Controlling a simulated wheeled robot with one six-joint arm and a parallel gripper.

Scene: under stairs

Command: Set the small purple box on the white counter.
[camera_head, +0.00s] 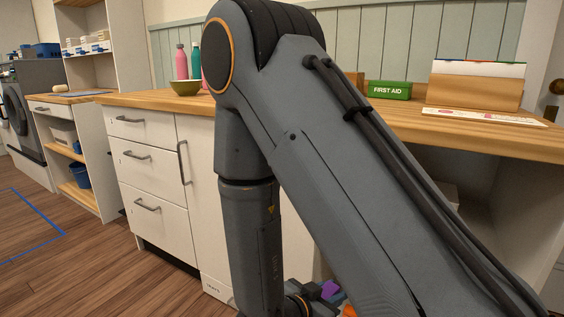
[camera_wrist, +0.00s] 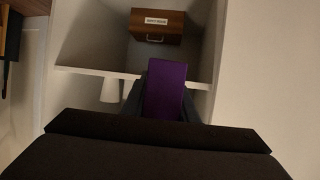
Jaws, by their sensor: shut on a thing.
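The small purple box (camera_wrist: 166,84) is held between the dark fingers of my gripper (camera_wrist: 163,98) in the wrist view. In the head view only a bit of purple (camera_head: 331,289) shows low at the bottom edge, beside my arm, in front of the cabinets and below the worktop. My arm hides most of the gripper there. A long counter with white drawer fronts (camera_head: 153,175) and a wooden top (camera_head: 145,99) runs across the head view. A lower white unit (camera_head: 87,143) with open shelves stands left of it. I cannot tell which is meant by white counter.
A green bowl (camera_head: 186,88), pink bottle (camera_head: 181,62), first aid box (camera_head: 390,90) and file holder (camera_head: 476,91) stand on the wooden top. A labelled brown box (camera_wrist: 157,27) sits beyond a white edge in the wrist view. Open floor (camera_head: 95,262) lies to the left.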

